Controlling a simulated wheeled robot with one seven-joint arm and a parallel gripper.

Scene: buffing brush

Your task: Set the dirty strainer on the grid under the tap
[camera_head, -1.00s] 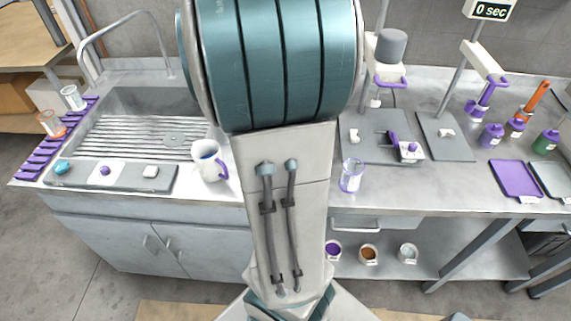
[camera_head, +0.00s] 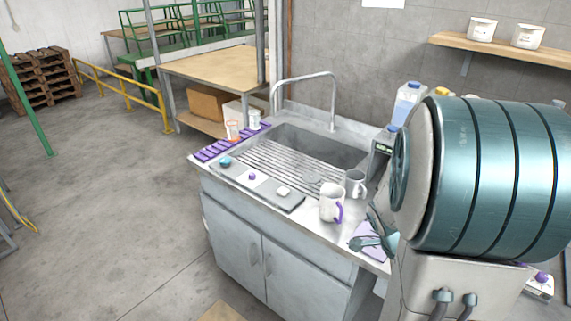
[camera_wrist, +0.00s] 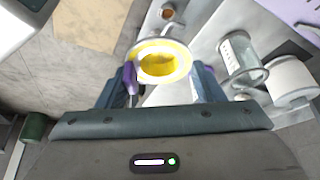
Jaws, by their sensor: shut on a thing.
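My gripper (camera_wrist: 160,74) is shut on a round, pale-rimmed piece with a yellow-smeared inside, which I take for the dirty strainer (camera_wrist: 158,64). A purple part (camera_wrist: 130,78) sticks out at its left, by the left finger. In the head view the strainer cannot be made out, and my arm covers much of the right side. The tap (camera_head: 306,77) arches over the back of the sink.
A white mug with a purple handle (camera_head: 331,203) and a grey mug (camera_head: 355,183) stand right of the grid. Purple racks (camera_head: 225,146) lie at the left. A clear glass cylinder (camera_wrist: 240,56) shows in the wrist view.

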